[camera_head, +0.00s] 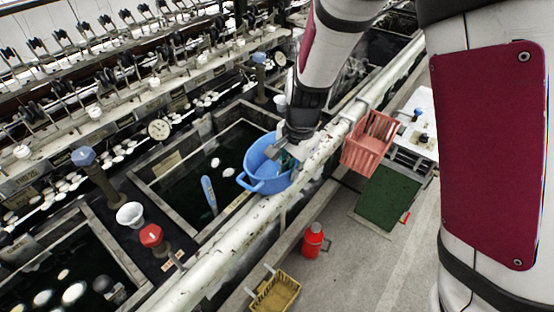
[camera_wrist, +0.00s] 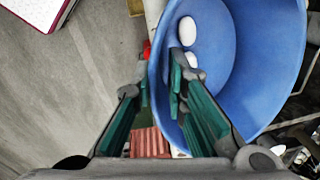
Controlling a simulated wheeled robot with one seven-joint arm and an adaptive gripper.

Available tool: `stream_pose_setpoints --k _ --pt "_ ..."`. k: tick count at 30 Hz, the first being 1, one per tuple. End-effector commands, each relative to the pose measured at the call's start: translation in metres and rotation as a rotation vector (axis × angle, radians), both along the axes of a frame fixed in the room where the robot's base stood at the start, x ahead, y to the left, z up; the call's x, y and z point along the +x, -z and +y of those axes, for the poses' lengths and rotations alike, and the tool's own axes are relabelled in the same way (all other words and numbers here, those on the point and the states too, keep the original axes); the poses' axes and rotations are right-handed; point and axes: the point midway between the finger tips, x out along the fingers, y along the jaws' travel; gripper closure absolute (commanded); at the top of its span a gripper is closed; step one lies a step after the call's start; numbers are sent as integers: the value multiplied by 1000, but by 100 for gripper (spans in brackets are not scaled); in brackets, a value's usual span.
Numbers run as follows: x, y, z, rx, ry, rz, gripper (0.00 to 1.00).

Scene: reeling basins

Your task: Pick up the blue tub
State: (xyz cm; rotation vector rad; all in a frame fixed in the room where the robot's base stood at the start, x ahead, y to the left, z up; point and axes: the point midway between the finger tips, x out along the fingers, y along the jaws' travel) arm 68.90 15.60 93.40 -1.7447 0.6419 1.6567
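The blue tub (camera_head: 256,160) sits at the near edge of the dark water basin, beside the long pale pipe, in the head view. It looks tilted, with a loop handle on its left side. In the wrist view the blue tub (camera_wrist: 262,50) fills the upper right, with white oval cocoons (camera_wrist: 188,32) inside. My gripper (camera_wrist: 160,78) is open, with one green-padded finger outside the tub's rim and the other over its inside. The rim shows between the fingertips; I cannot tell if they touch it. In the head view my gripper (camera_head: 288,158) is at the tub's right side, partly hidden by my wrist.
A red-orange basket (camera_head: 369,141) stands right of the pipe (camera_head: 240,232). A red flask (camera_head: 313,240) and a yellow crate (camera_head: 275,292) are on the floor. A blue paddle (camera_head: 209,193) leans in the basin. Posts with blue and red knobs (camera_head: 151,235) stand left.

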Motion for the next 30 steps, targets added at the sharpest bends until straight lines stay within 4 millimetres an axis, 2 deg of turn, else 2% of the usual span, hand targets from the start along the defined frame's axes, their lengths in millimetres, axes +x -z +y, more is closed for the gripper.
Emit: stream_pose_setpoints --k 3,8,15,17,18,30 --pt "1 20 -2 -2 1 5 86" --pt "3 33 0 -1 1 2 86" --pt "3 34 1 0 0 0 86" --pt "3 34 1 0 0 0 98" --pt "3 34 1 0 0 0 100" --pt "3 33 1 1 0 -1 100"
